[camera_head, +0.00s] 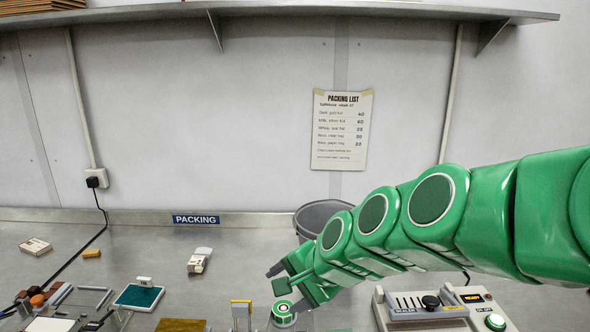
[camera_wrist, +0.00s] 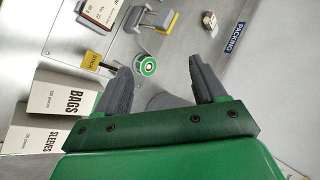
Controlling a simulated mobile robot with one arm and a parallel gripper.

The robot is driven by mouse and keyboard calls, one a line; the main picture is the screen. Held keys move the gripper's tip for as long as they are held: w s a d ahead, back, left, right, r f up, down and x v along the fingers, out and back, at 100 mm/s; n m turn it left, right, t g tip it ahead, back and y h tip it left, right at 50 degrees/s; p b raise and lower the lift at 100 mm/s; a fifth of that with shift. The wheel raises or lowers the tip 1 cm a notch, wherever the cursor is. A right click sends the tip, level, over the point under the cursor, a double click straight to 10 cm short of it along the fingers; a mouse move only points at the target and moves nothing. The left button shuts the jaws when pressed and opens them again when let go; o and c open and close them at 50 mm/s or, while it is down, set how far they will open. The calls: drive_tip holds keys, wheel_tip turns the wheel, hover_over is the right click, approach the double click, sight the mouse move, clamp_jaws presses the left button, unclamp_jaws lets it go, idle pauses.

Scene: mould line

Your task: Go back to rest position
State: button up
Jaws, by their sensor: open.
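My gripper (camera_head: 282,280) reaches in from the right in the head view, low over the metal worktop (camera_head: 135,243). Its jaws are apart and empty, and both grey fingers show in the wrist view (camera_wrist: 162,85). A small round green-and-white item (camera_head: 284,313) stands just below the fingers in the head view. It also shows in the wrist view (camera_wrist: 147,66), between and beyond the fingertips, apart from them.
A grey bin (camera_head: 318,212) stands behind the gripper. A sealer panel (camera_head: 428,311) sits at right. Boxes marked bags (camera_wrist: 62,98) and sleeves (camera_wrist: 35,140) stand beside the gripper in the wrist view. A shelf (camera_head: 270,9) crosses the wall above.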

drive_tip(key=s+d+f+n+g+h, duration=0.3)
drive_tip(key=s+d, duration=0.4)
drive_tip(key=s, duration=0.4)
drive_tip(key=s+d+f+n+g+h, duration=0.3)
drive_tip(key=s+d, duration=0.5)
drive_tip(key=s, duration=0.4)
drive_tip(key=shift+d+f+n+g, duration=0.25)
drive_tip(key=shift+f+n+g, duration=0.15)
drive_tip(key=shift+n, duration=0.5)
